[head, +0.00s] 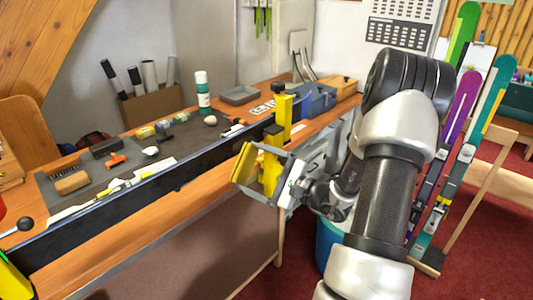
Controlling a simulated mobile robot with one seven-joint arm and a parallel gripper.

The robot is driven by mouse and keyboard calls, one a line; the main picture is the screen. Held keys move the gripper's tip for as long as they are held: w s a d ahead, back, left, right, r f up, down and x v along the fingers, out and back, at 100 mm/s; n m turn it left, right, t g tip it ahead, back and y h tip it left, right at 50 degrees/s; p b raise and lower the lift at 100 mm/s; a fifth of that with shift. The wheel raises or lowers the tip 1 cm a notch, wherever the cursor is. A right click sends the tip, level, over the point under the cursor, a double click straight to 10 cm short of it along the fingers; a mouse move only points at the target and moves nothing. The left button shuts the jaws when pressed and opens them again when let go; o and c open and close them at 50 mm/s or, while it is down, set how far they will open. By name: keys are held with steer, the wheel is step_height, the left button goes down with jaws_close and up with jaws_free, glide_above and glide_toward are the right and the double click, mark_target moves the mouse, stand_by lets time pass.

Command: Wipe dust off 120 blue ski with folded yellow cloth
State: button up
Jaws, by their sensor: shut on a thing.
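A long dark blue ski (130,196) stretches along the front of the bench, from the lower left to near my gripper. Its side faces out. My gripper (252,170) is at the ski's right part, in front of the bench edge. It is shut on a folded yellow cloth (242,163). Whether the cloth touches the ski is unclear. Yellow vise parts (283,110) stand right behind my gripper and partly overlap it. The ski's right end is hidden by the gripper and vise. I cannot make out dust at this size.
A grey mat (60,190) on the bench holds a brush (72,183), small blocks and tools. A green bottle (203,95) and grey tray (239,95) stand farther back. Another yellow vise part (14,282) is at lower left. Upright skis (455,120) lean at right.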

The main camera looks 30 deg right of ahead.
mark_target(258, 154)
steer(key=d, duration=0.1)
steer(key=d+r+m+h, duration=0.1)
steer(key=d, duration=0.1)
steer(key=d+t+h, duration=0.1)
steer(key=shift+w+d+r+m, duration=0.15)
steer(key=shift+w+d+m, duration=0.1)
steer(key=shift+d+m, duration=0.05)
steer(key=shift+p+x, duration=0.4)
steer(key=shift+x, duration=2.5)
steer(key=shift+b+x, duration=0.35)
steer(key=shift+x, duration=0.65)
steer(key=shift+d, duration=0.15)
steer(key=shift+w+d+b, duration=0.3)
steer(key=shift+d, duration=0.6)
steer(key=shift+w+d+b, duration=0.25)
steer(key=shift+d, duration=0.7)
steer(key=shift+s+a+b, duration=0.2)
steer(key=shift+a+b, duration=0.1)
steer(key=shift+a, duration=0.75)
steer(key=b+v, duration=0.1)
steer(key=v, duration=0.5)
